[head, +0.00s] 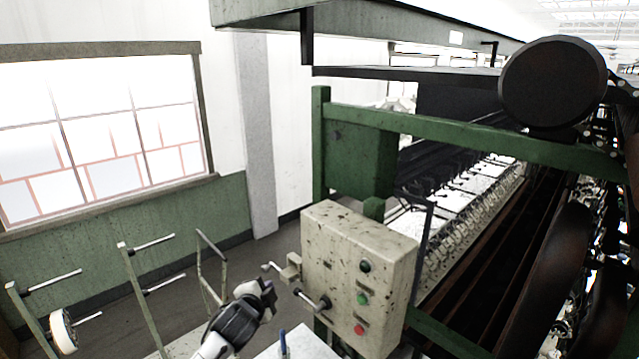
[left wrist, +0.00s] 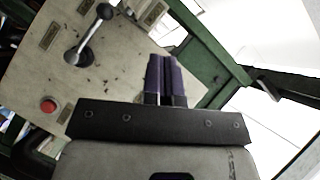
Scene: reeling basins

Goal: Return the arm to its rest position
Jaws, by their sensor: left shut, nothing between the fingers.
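My left gripper (head: 268,287) is low in the middle of the head view, just left of the speckled control box (head: 340,265). In the left wrist view its two dark purple fingers (left wrist: 163,75) lie together, shut and empty. They appear in front of the control box panel (left wrist: 125,75); I cannot tell the gap. A lever with a round knob (left wrist: 104,12) and a red button (left wrist: 48,105) show on that panel. My right gripper is in neither view.
The box carries a lever (head: 318,303), a green button (head: 362,299) and a red button (head: 359,330). The green machine frame (head: 460,138) stands behind it. At left is a peg rack (head: 137,290) with a white spool (head: 63,331). Floor shows below the window (head: 100,135).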

